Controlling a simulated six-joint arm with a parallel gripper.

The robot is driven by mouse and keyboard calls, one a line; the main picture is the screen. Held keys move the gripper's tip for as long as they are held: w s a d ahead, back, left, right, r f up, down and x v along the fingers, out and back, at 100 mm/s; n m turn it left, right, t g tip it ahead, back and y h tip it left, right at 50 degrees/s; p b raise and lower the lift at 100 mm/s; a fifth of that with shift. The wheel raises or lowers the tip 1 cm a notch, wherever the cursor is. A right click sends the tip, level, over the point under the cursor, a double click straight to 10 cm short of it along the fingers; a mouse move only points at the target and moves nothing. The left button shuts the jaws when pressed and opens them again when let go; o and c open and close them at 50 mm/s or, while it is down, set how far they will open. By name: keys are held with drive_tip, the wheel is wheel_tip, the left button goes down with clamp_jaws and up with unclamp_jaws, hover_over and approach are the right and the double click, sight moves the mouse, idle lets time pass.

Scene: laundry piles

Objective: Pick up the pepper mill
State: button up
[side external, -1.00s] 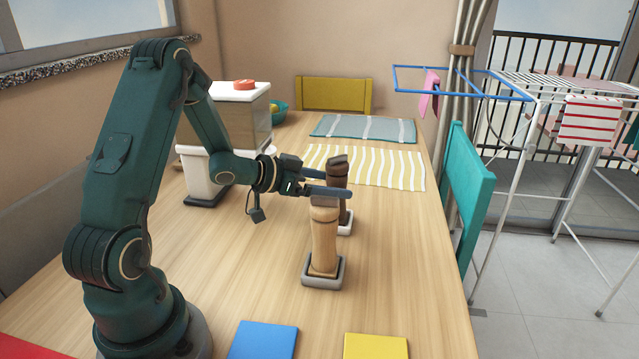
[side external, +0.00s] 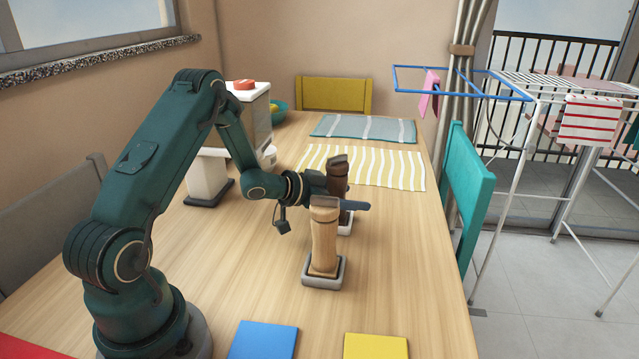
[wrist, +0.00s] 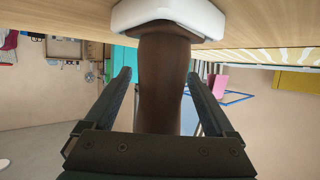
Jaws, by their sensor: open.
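Two mills stand upright on the table. The dark brown mill (side external: 338,175) stands in a white tray (side external: 346,228), behind the light wooden mill (side external: 324,244), which stands in a grey tray (side external: 339,275). The frames do not label which is the pepper mill. My gripper (side external: 352,201) is level with the dark mill's upper part, partly hidden behind the light mill's top. In the wrist view, my open gripper (wrist: 159,80) has a finger on each side of the dark mill (wrist: 163,55), with gaps visible on both sides.
A yellow striped mat (side external: 385,168) and a grey-blue mat (side external: 365,128) lie farther back. A blue square (side external: 263,340) and a yellow square (side external: 375,346) lie at the front. A white appliance (side external: 207,175) stands left. The table right of the mills is clear.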

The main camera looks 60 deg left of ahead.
clamp_jaws()
drive_tip(key=shift+r, duration=0.15)
